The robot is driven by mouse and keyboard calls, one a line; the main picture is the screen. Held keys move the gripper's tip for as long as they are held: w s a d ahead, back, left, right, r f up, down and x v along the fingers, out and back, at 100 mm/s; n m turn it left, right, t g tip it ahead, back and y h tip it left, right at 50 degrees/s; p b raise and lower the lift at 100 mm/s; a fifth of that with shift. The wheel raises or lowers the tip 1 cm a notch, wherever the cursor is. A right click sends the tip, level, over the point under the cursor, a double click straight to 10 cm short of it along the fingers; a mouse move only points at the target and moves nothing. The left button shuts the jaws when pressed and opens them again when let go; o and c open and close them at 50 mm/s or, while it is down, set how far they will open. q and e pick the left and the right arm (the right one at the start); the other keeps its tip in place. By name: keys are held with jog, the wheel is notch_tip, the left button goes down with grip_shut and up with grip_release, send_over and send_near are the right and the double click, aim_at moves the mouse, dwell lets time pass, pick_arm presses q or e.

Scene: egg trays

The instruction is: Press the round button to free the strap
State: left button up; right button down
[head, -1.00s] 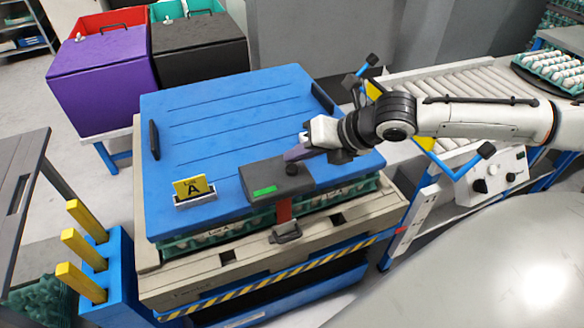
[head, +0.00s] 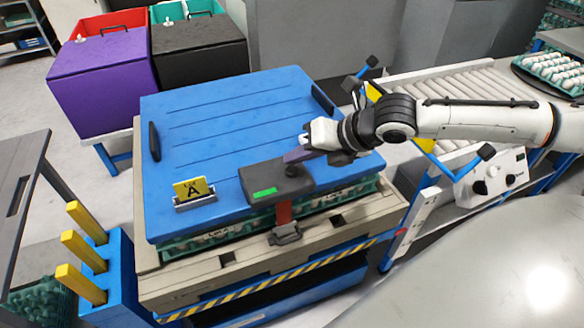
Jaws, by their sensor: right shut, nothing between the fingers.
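A dark box (head: 262,184) with a green light (head: 265,193) sits on the front edge of the blue lid (head: 225,120). The round button (head: 291,171) is a small black knob on top of the box. A red strap (head: 284,211) runs from the box down the front of the stack to a grey buckle (head: 286,234). My right gripper (head: 297,156) is shut and empty, its fingertips at the button's far side; I cannot tell whether they touch it. My left gripper is not in view.
A yellow card marked A (head: 190,188) stands on the lid's left front. Egg trays (head: 215,237) lie under the lid. Yellow posts (head: 80,250) stand at left, a roller conveyor (head: 450,90) at right. Purple (head: 105,80) and black (head: 200,50) bins stand behind.

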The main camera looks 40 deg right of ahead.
jog(key=shift+f, duration=0.1)
dwell(0.7)
jog(key=shift+f, duration=0.3)
jog(key=shift+f, duration=0.65)
dwell(0.8)
jog(key=shift+p, duration=0.3)
jog(key=shift+r+p, duration=1)
jog(key=shift+p, duration=0.3)
